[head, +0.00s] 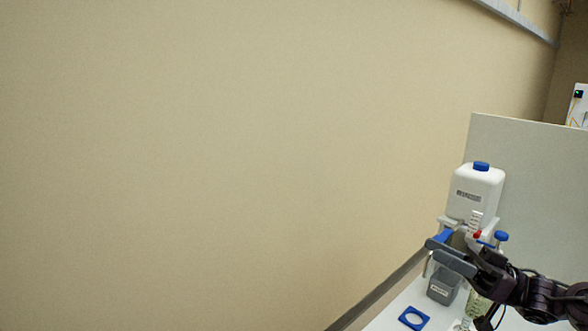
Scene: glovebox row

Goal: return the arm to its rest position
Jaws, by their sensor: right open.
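My right arm comes in from the lower right edge, over a white bench. My right gripper (447,248) points left, with its two grey fingers apart and nothing seen between them. Behind and below it stand bench items that it partly covers. My left gripper is not in the picture.
A white jug with a blue cap (478,194) stands behind the gripper. A grey container (443,287) is below it, and a blue ring (413,318) lies on the white bench (399,304). A pale panel (530,170) rises behind. The beige wall (220,160) fills the left.

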